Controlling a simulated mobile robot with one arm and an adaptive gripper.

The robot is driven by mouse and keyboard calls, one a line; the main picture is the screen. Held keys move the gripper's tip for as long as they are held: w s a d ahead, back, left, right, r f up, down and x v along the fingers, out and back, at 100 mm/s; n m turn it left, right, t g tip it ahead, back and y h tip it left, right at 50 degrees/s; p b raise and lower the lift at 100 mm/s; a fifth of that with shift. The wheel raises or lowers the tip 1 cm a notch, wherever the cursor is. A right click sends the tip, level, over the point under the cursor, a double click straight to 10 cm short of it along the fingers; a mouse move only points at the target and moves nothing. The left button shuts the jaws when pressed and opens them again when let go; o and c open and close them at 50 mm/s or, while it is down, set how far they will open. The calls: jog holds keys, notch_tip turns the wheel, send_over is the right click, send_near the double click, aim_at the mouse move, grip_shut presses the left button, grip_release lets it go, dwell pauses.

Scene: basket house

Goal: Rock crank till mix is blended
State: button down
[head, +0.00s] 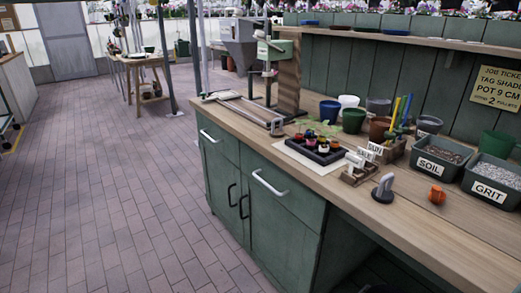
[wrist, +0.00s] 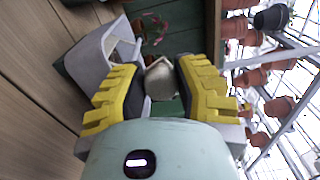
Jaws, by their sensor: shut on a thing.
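In the wrist view my gripper (wrist: 161,84) has its two yellow-ridged fingers on either side of a rounded, dull metallic knob (wrist: 160,77), and is shut on it. The knob looks like the crank's handle; the rest of the crank is hidden. A pale grey open container (wrist: 108,48) is beside the left finger; its contents cannot be made out. In the head view a grey hopper-like box (head: 238,38) stands at the far end of the bench, with a pale green part (head: 280,47) close to it. The mix itself is not visible.
The wooden bench (head: 450,225) carries several pots, a dark tray (head: 318,150) of small colourful pots, and bins labelled SOIL (head: 430,167) and GRIT (head: 487,188). An orange object (head: 437,196) sits near the front. The paved floor (head: 110,200) at left is clear.

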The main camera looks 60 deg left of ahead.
jog(key=n+b, duration=0.2)
jog(key=a+f+n+b, duration=0.1)
jog(key=b, duration=0.1)
jog(key=a+f+n+b, duration=0.1)
jog(key=n+b, duration=0.1)
jog(key=shift+a+f+n, duration=0.15)
jog(key=shift+f+n, duration=0.05)
jog(key=shift+n, duration=0.1)
dwell(0.3)
jog(key=c, duration=0.6)
grip_release()
jog(key=shift+r, duration=0.1)
jog(key=shift+c, duration=0.2)
jog(key=shift+s, duration=0.1)
jog(key=s, duration=0.7)
jog(key=shift+s, duration=0.2)
